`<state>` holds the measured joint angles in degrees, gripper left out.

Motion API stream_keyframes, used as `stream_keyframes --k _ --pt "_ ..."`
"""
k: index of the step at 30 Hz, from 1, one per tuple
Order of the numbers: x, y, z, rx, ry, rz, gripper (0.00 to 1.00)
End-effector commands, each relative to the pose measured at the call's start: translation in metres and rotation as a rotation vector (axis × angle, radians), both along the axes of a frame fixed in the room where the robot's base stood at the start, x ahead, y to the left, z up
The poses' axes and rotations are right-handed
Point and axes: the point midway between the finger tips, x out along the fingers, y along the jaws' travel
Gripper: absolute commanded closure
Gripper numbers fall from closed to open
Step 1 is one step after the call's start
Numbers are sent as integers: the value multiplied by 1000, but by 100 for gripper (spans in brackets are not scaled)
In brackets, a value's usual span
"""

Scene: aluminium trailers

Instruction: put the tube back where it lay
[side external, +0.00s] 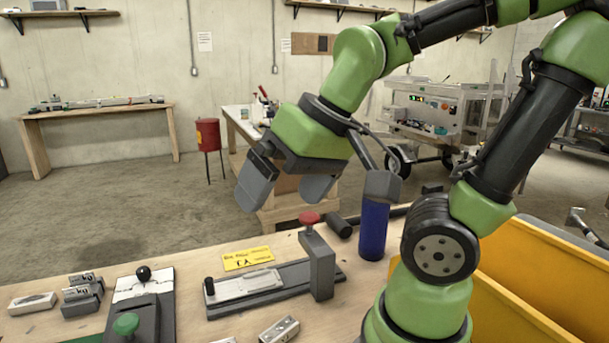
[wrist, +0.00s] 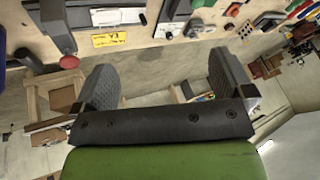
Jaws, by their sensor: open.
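My gripper (side external: 287,190) is open and empty, in the air in front of the bench's far edge. Its two grey fingers are spread wide in the wrist view (wrist: 162,75), with nothing between them. I cannot tell for sure which thing is the tube. A blue cylinder (side external: 373,230) with a grey angular top stands upright on the bench, right of the gripper and apart from it. A grey fixture (side external: 322,265) with a red knob (side external: 309,218) has a pale long piece (side external: 247,284) lying along its base. The red knob also shows in the wrist view (wrist: 68,62).
A yellow label (side external: 248,258) lies behind the fixture. A black-knobbed fixture (side external: 143,300) and grey blocks (side external: 83,295) are at left. A black cylindrical thing (side external: 339,226) lies beside the blue cylinder. Yellow bins (side external: 520,310) stand at right. The air around the gripper looks free.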

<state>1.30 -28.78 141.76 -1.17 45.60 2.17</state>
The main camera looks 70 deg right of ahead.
Motion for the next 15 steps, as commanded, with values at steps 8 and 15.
stream_keyframes --k 8,15 --pt "-28 11 25 46 -134 32 1" --pt "-29 12 25 49 -137 34 1"
